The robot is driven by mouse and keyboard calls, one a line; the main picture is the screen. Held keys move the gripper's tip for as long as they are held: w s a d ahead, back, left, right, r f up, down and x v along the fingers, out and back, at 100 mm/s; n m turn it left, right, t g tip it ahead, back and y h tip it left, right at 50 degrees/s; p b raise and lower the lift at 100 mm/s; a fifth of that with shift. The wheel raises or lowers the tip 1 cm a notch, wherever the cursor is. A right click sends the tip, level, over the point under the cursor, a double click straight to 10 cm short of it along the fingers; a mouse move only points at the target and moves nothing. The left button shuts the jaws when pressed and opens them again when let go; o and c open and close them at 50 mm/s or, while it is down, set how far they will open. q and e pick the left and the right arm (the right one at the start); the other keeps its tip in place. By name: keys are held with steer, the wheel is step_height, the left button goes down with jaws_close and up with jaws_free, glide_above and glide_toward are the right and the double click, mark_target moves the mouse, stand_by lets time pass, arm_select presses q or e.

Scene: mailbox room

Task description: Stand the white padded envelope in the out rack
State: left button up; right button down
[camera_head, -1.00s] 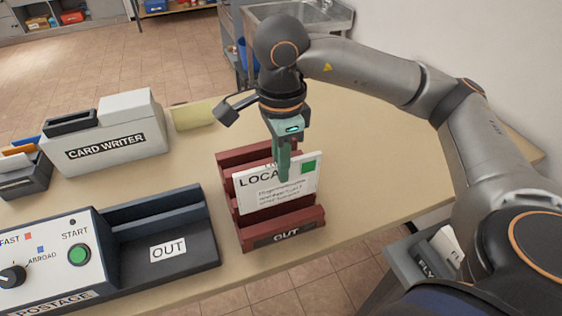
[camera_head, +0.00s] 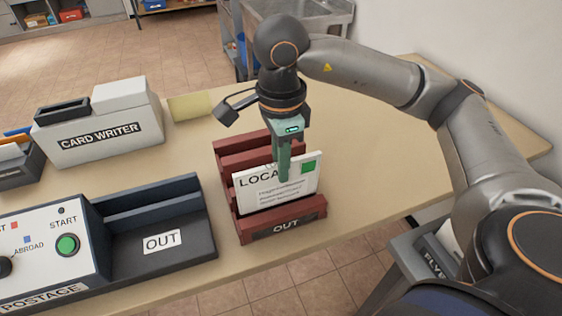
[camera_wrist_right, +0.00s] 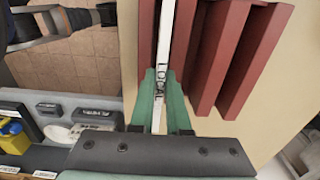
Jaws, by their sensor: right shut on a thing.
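The white padded envelope (camera_head: 262,193), with "LOCAL" printed on it and a green square at its upper right, stands upright in the front slot of the dark red out rack (camera_head: 286,228). My right gripper (camera_head: 284,172) points down and is shut on the envelope's top edge. In the right wrist view the green fingers (camera_wrist_right: 161,100) sit on both sides of the envelope's thin edge (camera_wrist_right: 166,48), which runs along between two red rack slats (camera_wrist_right: 222,50). Whether the envelope's lower edge rests on the rack's bottom is hidden. My left gripper is out of view.
A postage machine (camera_head: 55,245) with an "OUT" tray (camera_head: 190,250) stands left of the rack. A card writer (camera_head: 100,135) and a yellow pad (camera_head: 190,107) are behind. The table right of the rack (camera_head: 380,150) is clear. A flyer bin (camera_head: 425,255) stands below the table's edge.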

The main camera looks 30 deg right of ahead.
steer(key=shift+f+b, duration=1.75)
steer(key=shift+f, duration=0.35)
steer(key=shift+r, duration=0.1)
steer(key=c, duration=0.8)
jaws_free()
steer(key=shift+r+p, duration=2.4)
steer(key=shift+r, duration=1.15)
